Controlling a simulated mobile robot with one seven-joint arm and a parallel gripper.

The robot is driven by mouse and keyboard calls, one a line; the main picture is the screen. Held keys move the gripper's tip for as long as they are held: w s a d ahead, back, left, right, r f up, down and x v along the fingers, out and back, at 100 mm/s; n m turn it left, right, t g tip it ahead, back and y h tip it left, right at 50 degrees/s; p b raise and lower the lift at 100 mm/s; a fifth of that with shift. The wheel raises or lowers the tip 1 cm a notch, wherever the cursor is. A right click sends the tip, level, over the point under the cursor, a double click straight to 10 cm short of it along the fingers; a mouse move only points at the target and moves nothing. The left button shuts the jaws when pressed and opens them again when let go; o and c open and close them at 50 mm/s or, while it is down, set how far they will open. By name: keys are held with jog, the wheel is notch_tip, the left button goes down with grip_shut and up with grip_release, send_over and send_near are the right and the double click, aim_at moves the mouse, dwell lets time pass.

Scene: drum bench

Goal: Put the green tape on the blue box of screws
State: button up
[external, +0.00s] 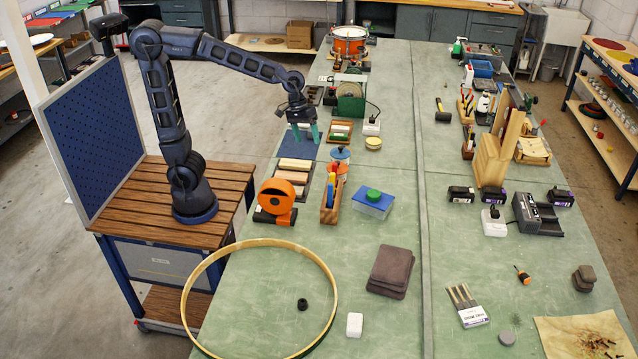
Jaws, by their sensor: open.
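The blue box of screws (373,204) sits on the green bench, right of a narrow wooden holder, with a pale band around its lower sides. A round green piece, which looks like the green tape (374,194), lies flat on top of the box near its middle. My gripper (306,139) is open, with its teal fingers pointing down above a dark blue mat at the bench's left edge. It is apart from the box and the tape, farther back and to the left. Nothing shows between the fingers.
An orange tape dispenser (276,199) and the wooden holder (331,200) with upright tools stand left of the box. A blue-lidded jar (340,158) stands behind it. Brown pads (391,270) lie in front. The bench right of the box is clear up to the seam.

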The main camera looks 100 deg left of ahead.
jog(key=s+d+m+t+y, duration=0.1)
jog(key=s+d+m, duration=0.3)
jog(key=s+m, duration=0.8)
jog(key=s+y, duration=0.1)
jog(key=s, duration=1.1)
jog(key=shift+s+d+f+t, duration=0.15)
jog(key=shift+s+f+t, duration=0.05)
jog(key=shift+s+t, duration=0.1)
